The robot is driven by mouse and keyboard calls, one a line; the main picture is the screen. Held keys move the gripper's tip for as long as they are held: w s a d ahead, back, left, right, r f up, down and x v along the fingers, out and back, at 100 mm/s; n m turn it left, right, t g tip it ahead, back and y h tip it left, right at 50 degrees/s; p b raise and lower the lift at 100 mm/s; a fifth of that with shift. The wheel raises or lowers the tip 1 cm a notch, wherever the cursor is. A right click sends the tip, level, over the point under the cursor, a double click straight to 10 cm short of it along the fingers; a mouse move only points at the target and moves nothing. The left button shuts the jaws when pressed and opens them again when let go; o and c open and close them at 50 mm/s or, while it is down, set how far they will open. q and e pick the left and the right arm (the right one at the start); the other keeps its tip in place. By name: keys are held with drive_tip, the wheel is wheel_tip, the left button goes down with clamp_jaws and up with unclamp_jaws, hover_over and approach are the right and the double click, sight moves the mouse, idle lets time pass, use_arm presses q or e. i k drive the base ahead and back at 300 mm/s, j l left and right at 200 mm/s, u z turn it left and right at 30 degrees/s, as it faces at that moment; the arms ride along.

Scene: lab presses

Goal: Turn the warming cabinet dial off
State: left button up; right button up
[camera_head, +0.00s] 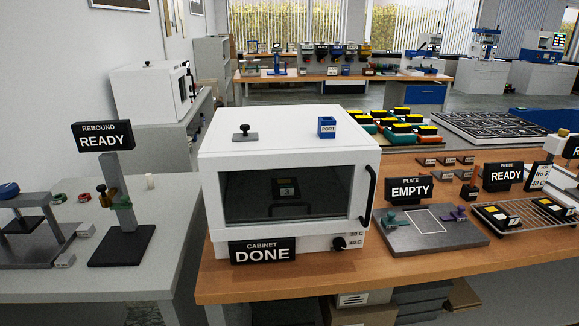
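The warming cabinet (290,128) is a white box with a dark glass door, standing on the wooden bench in the middle of the view. Its door is closed, with a black handle on the right side. The dial (339,243) is a small black knob at the lower right of the front, beside small temperature markings. I cannot tell exactly which way it points. A black sign reading "CABINET DONE" (262,251) stands at the lower left of the front. Something dark with a small number shows dimly behind the glass. Neither of my grippers is in view.
Right of the cabinet is a grey plate (410,238) with clamps and an "EMPTY" sign (409,188). Further right is a wire rack (545,214) holding dark blocks. A "READY" rebound stand (119,205) is on the left table. Space before the dial looks clear.

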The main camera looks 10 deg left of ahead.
sight(339, 244)
drive_tip(key=u, duration=0.4)
drive_tip(key=l+u, duration=0.2)
drive_tip(key=u, duration=0.2)
drive_tip(key=l+u, duration=0.25)
drive_tip(key=u, duration=0.15)
drive_tip(key=l+u, duration=0.25)
drive_tip(key=u, duration=0.15)
drive_tip(key=k+l+u, duration=0.2)
drive_tip(key=l, duration=0.15)
drive_tip(key=l+u, duration=0.15)
drive_tip(key=l, duration=0.2)
drive_tip(key=k+l+u, duration=0.2)
drive_tip(key=i+l, duration=0.1)
